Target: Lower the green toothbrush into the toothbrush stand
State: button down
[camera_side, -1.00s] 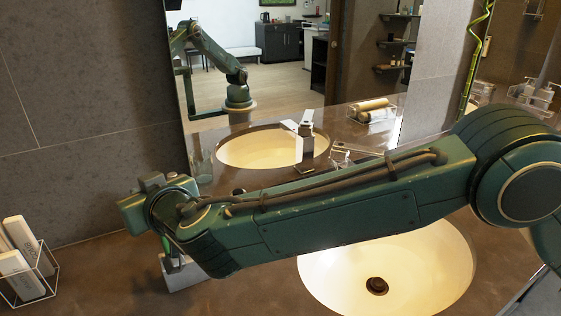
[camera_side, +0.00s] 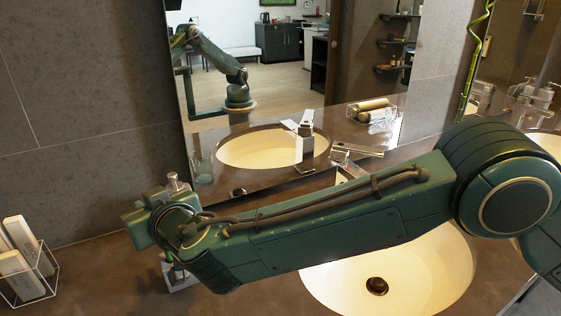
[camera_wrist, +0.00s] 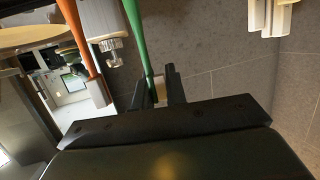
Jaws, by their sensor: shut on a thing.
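The green toothbrush (camera_wrist: 138,40) is between the two black fingers of my gripper (camera_wrist: 160,88) in the wrist view. My gripper is shut on it near its head, and the handle runs away to the picture's top. An orange toothbrush (camera_wrist: 78,42) is to its left, apart from it. In the side view my wrist hides most of the gripper; a small green piece (camera_side: 168,252) shows below it. The toothbrush stand (camera_side: 180,280) shows partly below my wrist on the counter. I cannot tell whether the green toothbrush's lower end is inside the stand.
A silver-topped bottle (camera_side: 174,182) stands behind my wrist; a metal-capped object (camera_wrist: 105,28) shows in the wrist view. A wire holder with white packs (camera_side: 42,282) is at far left. A basin (camera_side: 420,275) lies below my arm. The mirror (camera_side: 260,110) is behind.

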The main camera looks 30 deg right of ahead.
jog(key=c, duration=1.3)
grip_release()
jog(key=shift+c, duration=0.2)
jog(key=v, duration=1.2)
jog(key=shift+r, duration=0.1)
